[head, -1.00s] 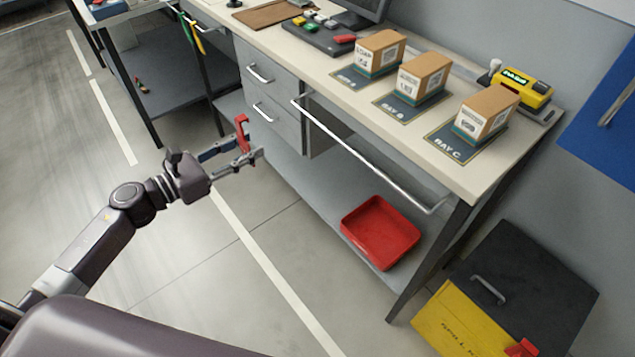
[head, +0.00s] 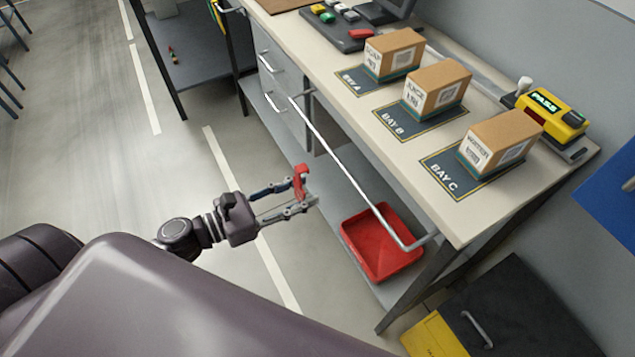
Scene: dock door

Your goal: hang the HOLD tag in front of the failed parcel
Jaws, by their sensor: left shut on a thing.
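My left gripper (head: 303,197) is shut on a red tag (head: 300,177), held over the floor in front of the bench, left of the front rail (head: 350,180). Any lettering on the tag is too small to read. Three brown parcels stand on dark bay mats: the Bay A parcel (head: 394,52), the Bay B parcel (head: 437,89) and the Bay C parcel (head: 498,142). A yellow scanner (head: 552,112) behind Bay C reads PASS in green. No parcel shows a visible fail mark. My right gripper is not in view.
A red tray (head: 381,250) sits on the lower shelf below the rail. A dark-lidded yellow bin (head: 435,335) stands at the bench's right end. A keypad (head: 340,35) with coloured blocks lies farther back on the bench.

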